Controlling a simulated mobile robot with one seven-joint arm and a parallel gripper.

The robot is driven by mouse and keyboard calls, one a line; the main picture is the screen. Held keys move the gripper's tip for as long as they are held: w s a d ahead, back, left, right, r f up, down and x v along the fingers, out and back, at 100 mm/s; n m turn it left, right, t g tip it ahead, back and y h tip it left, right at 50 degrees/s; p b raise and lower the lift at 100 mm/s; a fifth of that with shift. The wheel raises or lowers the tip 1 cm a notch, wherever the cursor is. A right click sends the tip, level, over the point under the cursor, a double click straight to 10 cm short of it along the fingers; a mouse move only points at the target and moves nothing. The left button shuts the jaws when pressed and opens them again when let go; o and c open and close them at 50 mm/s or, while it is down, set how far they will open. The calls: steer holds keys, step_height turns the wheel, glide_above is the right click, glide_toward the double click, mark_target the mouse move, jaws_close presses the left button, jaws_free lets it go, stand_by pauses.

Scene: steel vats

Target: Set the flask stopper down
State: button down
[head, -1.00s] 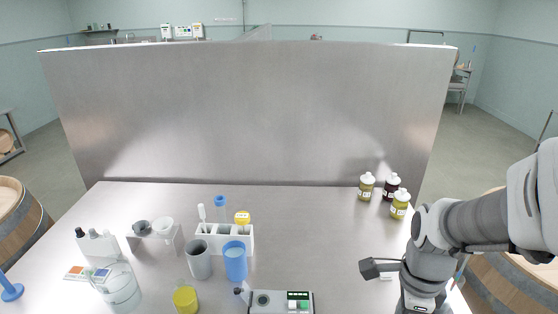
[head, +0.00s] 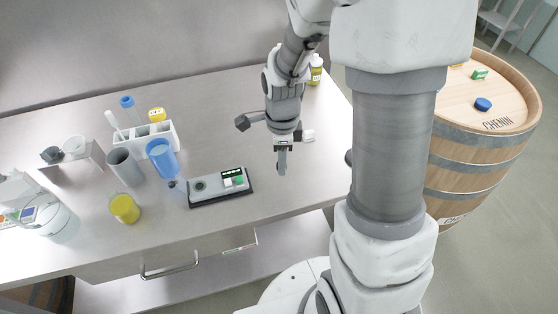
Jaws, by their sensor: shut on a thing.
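My gripper (head: 282,168) points down over the right part of the steel table, right of the grey instrument. Its fingers are seen nearly edge-on and are shut on the flask stopper. The stopper itself is mostly hidden by the fingers, and its shape cannot be made out. I cannot tell whether it touches the table. A beaker-like vessel with yellow liquid (head: 125,208) stands at the front left of the table.
The grey instrument (head: 220,187) lies left of my gripper. A blue cup (head: 161,158), grey cup (head: 125,167) and white rack (head: 160,136) stand farther left. A barrel (head: 475,150) stands right. Bare steel surrounds the gripper.

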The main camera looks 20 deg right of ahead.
steer(key=shift+f, duration=1.85)
steer(key=shift+f+b, duration=0.2)
steer(key=shift+b, duration=0.1)
steer(key=c, duration=0.6)
jaws_free()
steer(key=shift+c, duration=0.2)
steer(key=shift+r, duration=0.1)
